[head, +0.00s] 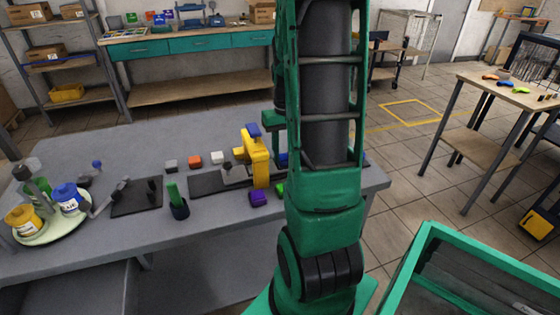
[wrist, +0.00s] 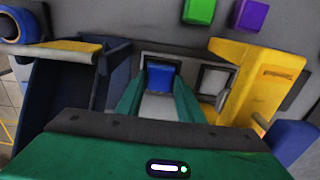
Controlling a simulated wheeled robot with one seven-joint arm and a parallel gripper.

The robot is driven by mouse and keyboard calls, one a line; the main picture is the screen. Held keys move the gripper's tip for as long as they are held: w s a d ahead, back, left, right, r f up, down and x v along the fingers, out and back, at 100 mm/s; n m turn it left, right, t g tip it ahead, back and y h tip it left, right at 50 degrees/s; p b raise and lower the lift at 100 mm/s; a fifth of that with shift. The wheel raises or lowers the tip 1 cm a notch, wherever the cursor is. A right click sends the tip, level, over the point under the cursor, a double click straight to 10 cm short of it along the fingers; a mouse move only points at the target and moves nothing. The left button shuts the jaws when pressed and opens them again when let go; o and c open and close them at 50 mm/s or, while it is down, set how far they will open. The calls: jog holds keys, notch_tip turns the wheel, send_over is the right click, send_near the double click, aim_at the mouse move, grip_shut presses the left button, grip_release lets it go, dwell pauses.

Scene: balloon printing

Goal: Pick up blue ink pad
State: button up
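In the head view a bit of blue (head: 282,159) shows at the left edge of my arm, which hides the rest. My gripper (wrist: 162,74) points down over the pad with its fingers apart, one on each side. The pad nearly fills the space between the fingertips; I cannot tell whether they touch it.
A yellow press (head: 256,165) stands close by, also at right in the wrist view (wrist: 262,80). Purple (head: 258,198) and green (wrist: 199,11) pads lie near. A dark blue bin (wrist: 62,90) stands left of the fingers. Orange (head: 195,162) and white (head: 217,157) blocks sit farther left.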

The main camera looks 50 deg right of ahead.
jog(key=shift+r, duration=0.65)
dwell(0.6)
jog(key=shift+r, duration=3.1)
jog(key=shift+r, duration=0.1)
